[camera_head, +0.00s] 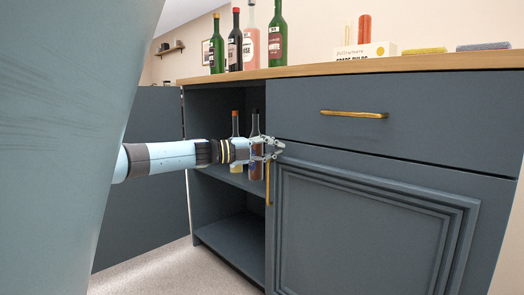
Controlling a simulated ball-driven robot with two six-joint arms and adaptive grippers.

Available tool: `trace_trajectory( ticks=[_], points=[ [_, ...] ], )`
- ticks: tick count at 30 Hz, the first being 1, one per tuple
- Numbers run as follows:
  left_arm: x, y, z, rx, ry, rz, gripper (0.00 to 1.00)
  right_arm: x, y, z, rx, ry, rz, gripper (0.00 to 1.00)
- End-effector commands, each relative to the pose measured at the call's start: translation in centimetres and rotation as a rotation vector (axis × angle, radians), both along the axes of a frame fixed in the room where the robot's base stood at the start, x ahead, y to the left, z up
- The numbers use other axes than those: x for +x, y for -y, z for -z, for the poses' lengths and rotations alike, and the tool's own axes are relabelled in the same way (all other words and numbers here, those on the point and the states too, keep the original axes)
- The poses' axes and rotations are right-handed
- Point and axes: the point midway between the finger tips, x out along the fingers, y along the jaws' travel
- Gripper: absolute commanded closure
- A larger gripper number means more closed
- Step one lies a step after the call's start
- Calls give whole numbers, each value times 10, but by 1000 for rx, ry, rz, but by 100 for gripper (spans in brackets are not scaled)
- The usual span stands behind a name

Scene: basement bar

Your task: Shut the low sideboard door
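The sideboard (390,97) is dark blue-grey with a wooden top. Its left compartment is open. A dark blue-grey panel (148,200), which looks like the sideboard's left door swung wide open, stands left of the opening. The right door (350,225), with a framed panel, looks shut. A vertical brass handle (268,185) is at its left edge. My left gripper (278,148) points right, in front of the opening and just above that handle. Its fingers look apart with nothing between them; I cannot tell whether they touch the door edge. My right gripper is not in view.
Bottles (256,130) stand on the inner shelf behind my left gripper. Several bottles (277,40) and a small box (366,51) stand on the top. A drawer with a brass handle (354,114) is shut. The pale floor (170,270) in front is clear.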

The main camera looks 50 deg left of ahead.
Motion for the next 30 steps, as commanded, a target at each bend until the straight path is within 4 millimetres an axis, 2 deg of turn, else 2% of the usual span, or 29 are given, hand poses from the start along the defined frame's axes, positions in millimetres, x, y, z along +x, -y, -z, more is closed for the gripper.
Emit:
trace_trajectory(
  ticks=[6,12,26,28,30],
  points=[
    [-30,-9,2,4,-8,9,100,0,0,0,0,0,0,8],
    [-47,-15,1,2,-5,14,100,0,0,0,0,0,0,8],
    [-55,-18,0,0,0,12,100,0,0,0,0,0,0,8],
    [-57,-18,4,0,-8,11,100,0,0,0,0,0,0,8],
    [-63,-17,19,-14,-29,7,100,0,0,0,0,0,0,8]
  ],
)
